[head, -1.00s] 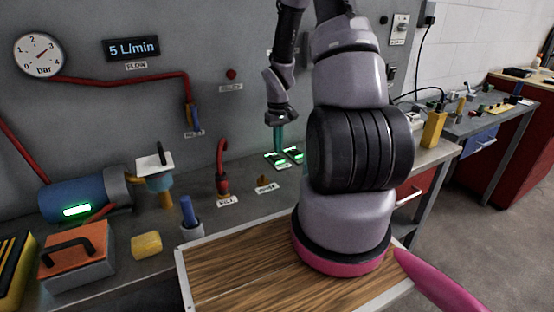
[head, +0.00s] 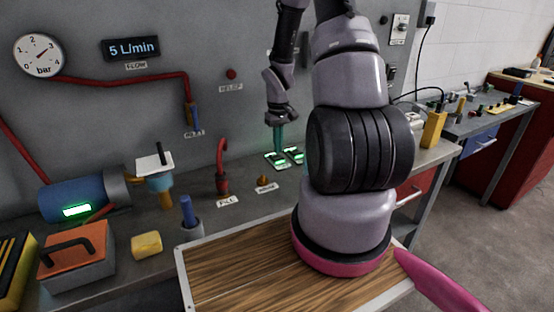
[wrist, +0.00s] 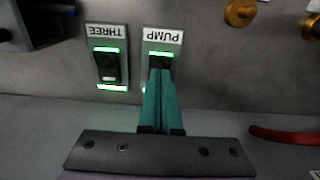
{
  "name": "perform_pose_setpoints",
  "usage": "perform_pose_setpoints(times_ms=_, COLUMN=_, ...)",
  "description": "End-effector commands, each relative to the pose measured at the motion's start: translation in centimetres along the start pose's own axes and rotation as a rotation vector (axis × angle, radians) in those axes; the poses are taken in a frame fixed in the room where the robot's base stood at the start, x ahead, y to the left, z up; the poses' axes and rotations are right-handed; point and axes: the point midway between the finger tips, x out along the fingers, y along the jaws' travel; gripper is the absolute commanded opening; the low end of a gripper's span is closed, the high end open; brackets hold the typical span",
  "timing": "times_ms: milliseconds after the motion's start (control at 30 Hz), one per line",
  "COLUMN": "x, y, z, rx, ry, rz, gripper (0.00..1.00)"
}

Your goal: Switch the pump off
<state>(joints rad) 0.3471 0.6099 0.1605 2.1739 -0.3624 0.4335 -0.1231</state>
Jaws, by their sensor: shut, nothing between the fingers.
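The pump switch (wrist: 160,55) is a small plate labelled PUMP, upside down in the wrist view, with a green-lit frame. In the head view the pump switch (head: 274,161) is the left one of two green-lit switches on the bench. My gripper (wrist: 160,74) has its teal fingers shut together with nothing between them. The fingertips cover the lower part of the pump switch, so its rocker is mostly hidden. I cannot tell whether they touch it. In the head view my gripper (head: 279,149) points down at this switch.
A similar switch labelled THREE (wrist: 108,66), also lit green, sits close beside it. The blue pump (head: 50,200) shows a green light at left. The flow display (head: 131,48) reads 5 L/min. A red pipe (head: 222,160) and brass fitting (head: 263,181) stand nearby.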

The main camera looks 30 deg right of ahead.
Motion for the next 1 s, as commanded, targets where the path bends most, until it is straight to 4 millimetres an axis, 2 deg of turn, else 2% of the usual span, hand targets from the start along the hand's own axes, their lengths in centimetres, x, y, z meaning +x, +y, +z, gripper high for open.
perform_pose_setpoints(times_ms=1000, x=0.9, y=-0.03, z=-0.01, rx=0.0, ry=-0.001, rz=0.0, gripper=0.0)
